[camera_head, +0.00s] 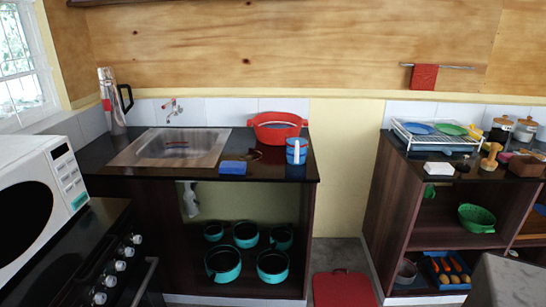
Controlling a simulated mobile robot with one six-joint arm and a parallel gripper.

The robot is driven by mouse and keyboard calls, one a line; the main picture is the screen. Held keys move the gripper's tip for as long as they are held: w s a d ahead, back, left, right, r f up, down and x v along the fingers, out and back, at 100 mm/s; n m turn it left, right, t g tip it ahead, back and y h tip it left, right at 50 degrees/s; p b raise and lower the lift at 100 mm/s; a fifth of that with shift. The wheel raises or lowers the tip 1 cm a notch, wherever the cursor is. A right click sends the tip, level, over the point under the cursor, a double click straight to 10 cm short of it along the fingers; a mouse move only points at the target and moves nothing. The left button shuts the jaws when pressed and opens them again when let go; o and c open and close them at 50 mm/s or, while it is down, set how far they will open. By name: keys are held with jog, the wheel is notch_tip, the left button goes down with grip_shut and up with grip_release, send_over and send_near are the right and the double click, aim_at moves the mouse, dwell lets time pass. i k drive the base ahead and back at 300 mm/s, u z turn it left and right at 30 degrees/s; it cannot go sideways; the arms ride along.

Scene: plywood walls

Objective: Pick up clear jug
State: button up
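I cannot make out a clear jug for certain. A tall silver-grey vessel (113,101) with a black handle stands upright at the back left corner of the sink counter, and it looks like a metal flask. A blue cup-like vessel (297,150) with a pale handle stands near that counter's right end. My gripper is not in view.
The sink (170,147) fills the counter's left part; a blue block (233,168) and red basin (278,127) sit right of it. Teal pots (272,265) are below. A white microwave (42,192) stands left. A dish rack (436,137) is on the right counter.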

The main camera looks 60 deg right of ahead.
aim_at(296, 142)
jog(key=z, duration=1)
jog(key=k, duration=0.1)
jog(key=u, duration=2.35)
jog(key=k, duration=1.5)
jog(key=z, duration=1.1)
